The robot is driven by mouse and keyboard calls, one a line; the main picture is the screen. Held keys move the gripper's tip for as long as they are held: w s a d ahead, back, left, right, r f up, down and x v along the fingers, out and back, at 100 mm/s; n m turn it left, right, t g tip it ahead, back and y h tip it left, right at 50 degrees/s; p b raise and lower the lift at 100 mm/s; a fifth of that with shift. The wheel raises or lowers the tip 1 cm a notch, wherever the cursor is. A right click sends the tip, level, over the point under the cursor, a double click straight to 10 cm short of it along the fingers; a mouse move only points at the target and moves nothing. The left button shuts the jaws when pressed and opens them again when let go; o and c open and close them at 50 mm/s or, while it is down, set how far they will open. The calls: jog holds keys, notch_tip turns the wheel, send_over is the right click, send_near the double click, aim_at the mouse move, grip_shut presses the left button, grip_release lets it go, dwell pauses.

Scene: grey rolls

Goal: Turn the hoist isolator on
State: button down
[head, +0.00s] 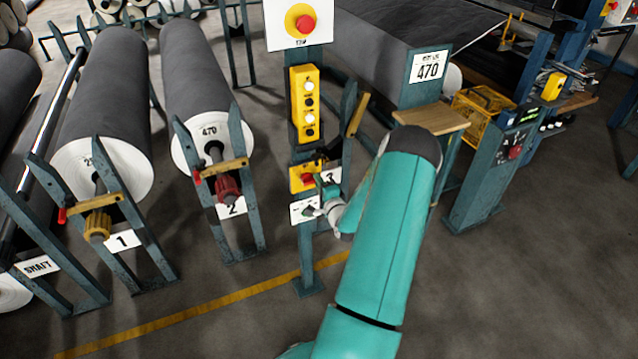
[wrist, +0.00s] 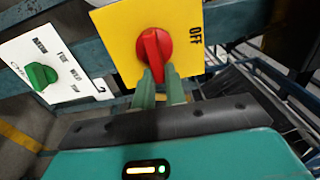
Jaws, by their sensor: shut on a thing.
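The hoist isolator is a red rotary handle (wrist: 154,46) on a yellow plate (wrist: 188,16) marked OFF, in the wrist view. In the head view its yellow plate (head: 296,181) sits on the blue-green post, partly hidden by my gripper and arm. My gripper (wrist: 160,80) has its two green fingers shut on the lower end of the red handle. In the wrist view the handle lies roughly upright in the picture, and the word OFF stands to its right. The gripper also shows in the head view (head: 318,196), small, beside the post.
A white plate with a green knob (wrist: 40,76) is left of the isolator in the wrist view. Above the isolator are a yellow button box (head: 305,104) and a red emergency button (head: 300,20). A control pedestal (head: 490,170) stands at right.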

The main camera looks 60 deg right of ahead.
jog(key=c, duration=1.4)
grip_release()
jog(key=shift+w, duration=0.1)
jog(key=shift+c, duration=0.2)
jog(key=v, duration=1.4)
jog(key=shift+f, duration=0.1)
